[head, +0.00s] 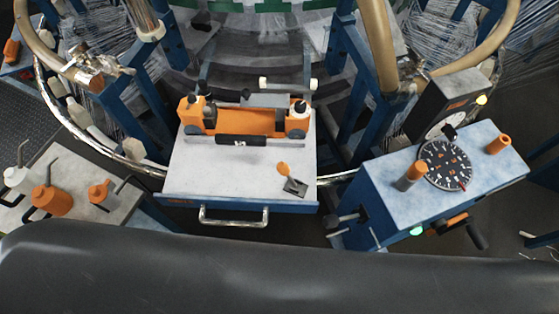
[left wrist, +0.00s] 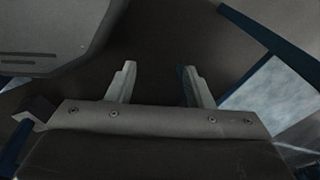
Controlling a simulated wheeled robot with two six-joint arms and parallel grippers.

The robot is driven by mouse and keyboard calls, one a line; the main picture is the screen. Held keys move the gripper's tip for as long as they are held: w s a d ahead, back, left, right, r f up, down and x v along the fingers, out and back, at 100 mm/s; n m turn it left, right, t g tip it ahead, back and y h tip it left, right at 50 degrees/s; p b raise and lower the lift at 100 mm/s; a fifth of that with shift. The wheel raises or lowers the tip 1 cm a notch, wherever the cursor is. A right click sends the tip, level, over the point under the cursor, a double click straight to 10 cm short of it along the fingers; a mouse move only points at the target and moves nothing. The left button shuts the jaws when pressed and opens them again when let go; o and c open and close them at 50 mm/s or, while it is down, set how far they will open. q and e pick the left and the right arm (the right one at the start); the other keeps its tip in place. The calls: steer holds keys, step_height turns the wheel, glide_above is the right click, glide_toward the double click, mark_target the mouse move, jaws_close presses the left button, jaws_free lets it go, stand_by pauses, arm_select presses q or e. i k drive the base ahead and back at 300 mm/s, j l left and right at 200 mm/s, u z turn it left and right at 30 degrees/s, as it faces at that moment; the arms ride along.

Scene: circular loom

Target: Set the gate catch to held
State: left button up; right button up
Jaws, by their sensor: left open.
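I cannot tell for certain which part is the gate catch. One small candidate is an orange tab (head: 283,169) beside a dark plate (head: 295,187) on the grey drawer top. Another is a metal clamp fitting (head: 97,65) on the curved rail at the upper left. My left gripper (left wrist: 157,75) shows only in the left wrist view. Its two pale fingers are apart with nothing between them, over a dark, plain surface. Neither gripper shows in the head view. My right gripper is not seen.
A blue-fronted drawer (head: 185,200) with a chrome handle (head: 233,221) carries an orange device (head: 235,122). A blue control box (head: 390,205) with a dial (head: 445,165) and orange knobs stands right. Orange oil cans (head: 50,199) stand left. A chrome hoop (head: 60,115) curves around the loom.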

mark_target(282, 168)
steer(key=k+j+z, duration=0.2)
steer(key=j+z, duration=0.2)
steer(key=k+j+z, duration=0.25)
steer(key=z, duration=0.15)
steer(key=k+j+z, duration=0.4)
steer(key=i+l, duration=0.1)
